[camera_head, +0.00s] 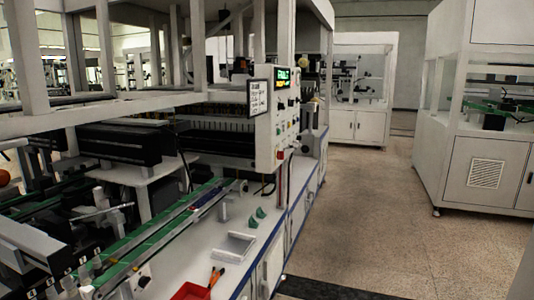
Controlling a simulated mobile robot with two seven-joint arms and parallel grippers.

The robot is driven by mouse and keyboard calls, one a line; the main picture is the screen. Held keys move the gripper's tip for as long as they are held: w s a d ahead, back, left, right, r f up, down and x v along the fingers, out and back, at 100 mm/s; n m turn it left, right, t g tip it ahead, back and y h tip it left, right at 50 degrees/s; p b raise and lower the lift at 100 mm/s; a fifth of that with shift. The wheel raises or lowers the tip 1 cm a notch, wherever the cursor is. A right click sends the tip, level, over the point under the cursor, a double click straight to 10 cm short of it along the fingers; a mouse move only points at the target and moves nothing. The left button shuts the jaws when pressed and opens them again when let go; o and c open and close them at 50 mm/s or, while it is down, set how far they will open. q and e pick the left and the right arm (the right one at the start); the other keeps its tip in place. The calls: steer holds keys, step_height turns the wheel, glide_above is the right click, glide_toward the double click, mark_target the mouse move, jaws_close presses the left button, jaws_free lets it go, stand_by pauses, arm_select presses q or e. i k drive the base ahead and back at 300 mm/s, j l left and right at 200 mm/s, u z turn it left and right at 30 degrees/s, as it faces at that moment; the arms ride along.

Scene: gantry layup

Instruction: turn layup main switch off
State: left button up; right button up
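A light grey control panel (266,140) stands upright on the front edge of the layup machine, near the middle of the view. Its narrow side facing the aisle carries a small display with green characters (283,75) and several small buttons and knobs. A red part (281,154) sits low on that side. The panel is seen at a slant and is small, so I cannot tell which control is the main switch or how it is set. Neither of my grippers is in view.
The white worktop (262,212) holds a green-edged conveyor (160,232), a grey tray (235,246) and a red bin (191,292). A speckled floor aisle (365,215) runs free along the right of the machine. White cabinets (487,172) stand across it.

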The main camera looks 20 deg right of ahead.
mark_target(280, 155)
steer(key=i+l+u, duration=0.2)
steer(key=l, duration=0.35)
steer(key=i+l+u, duration=0.1)
steer(key=i+l, duration=0.15)
steer(key=l, duration=0.25)
steer(key=i+l, duration=0.15)
steer(key=l, duration=0.2)
steer(key=i+l+u, duration=0.1)
steer(key=l, duration=0.3)
steer(key=i+l, duration=0.2)
steer(key=l, duration=0.2)
steer(key=i+l, duration=0.15)
steer(key=l, duration=0.25)
steer(key=u, duration=0.05)
